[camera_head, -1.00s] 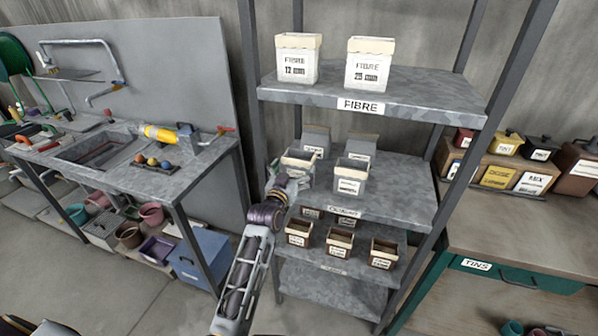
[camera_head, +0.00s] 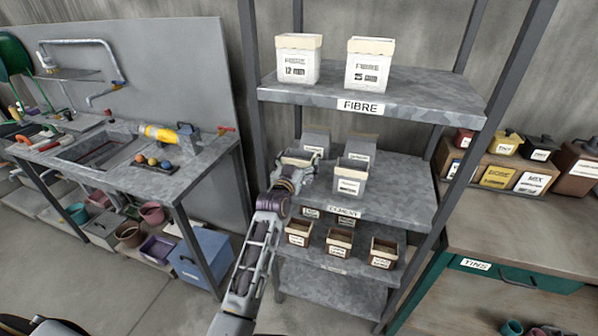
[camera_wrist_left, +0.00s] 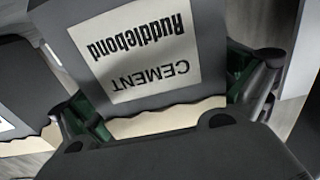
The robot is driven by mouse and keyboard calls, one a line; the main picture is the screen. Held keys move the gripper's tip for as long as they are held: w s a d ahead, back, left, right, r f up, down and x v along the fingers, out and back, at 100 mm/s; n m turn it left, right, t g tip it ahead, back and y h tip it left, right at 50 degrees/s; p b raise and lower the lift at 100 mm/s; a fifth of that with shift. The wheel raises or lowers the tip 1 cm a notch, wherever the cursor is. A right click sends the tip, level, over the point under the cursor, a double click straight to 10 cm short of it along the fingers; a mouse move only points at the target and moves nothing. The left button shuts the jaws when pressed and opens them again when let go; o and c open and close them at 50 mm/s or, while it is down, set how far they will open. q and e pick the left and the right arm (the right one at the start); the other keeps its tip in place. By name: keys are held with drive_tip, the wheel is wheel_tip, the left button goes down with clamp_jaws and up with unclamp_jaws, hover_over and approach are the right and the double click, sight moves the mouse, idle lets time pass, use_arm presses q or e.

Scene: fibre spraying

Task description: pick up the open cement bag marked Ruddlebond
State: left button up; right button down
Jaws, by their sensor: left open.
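The open Ruddlebond cement bag (camera_head: 297,154) stands at the left front of the cement shelf, partly hidden by my gripper. In the left wrist view the bag (camera_wrist_left: 190,12) fills the middle, its "CEMENT Ruddlebond" label upside down and its pale rim showing below. My left gripper (camera_head: 302,177) is open in front of the bag, with a dark green-padded finger on each side of it in the wrist view. I cannot tell whether the fingers touch the bag. My right gripper is not in view.
Another open cement bag (camera_head: 351,178) stands close to the right on the same shelf (camera_head: 400,200), with grey bags behind. Fibre bags (camera_head: 369,64) stand above and small open boxes (camera_head: 339,242) below. A rack post (camera_head: 262,150) rises left of my gripper.

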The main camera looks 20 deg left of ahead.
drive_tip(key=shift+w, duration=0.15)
use_arm(q)
drive_tip(key=c, duration=0.4)
drive_tip(key=shift+c, duration=1)
drive_tip(key=c, duration=0.5)
drive_tip(key=shift+r, duration=0.1)
drive_tip(key=shift+c, duration=0.9)
drive_tip(key=shift+r, duration=0.2)
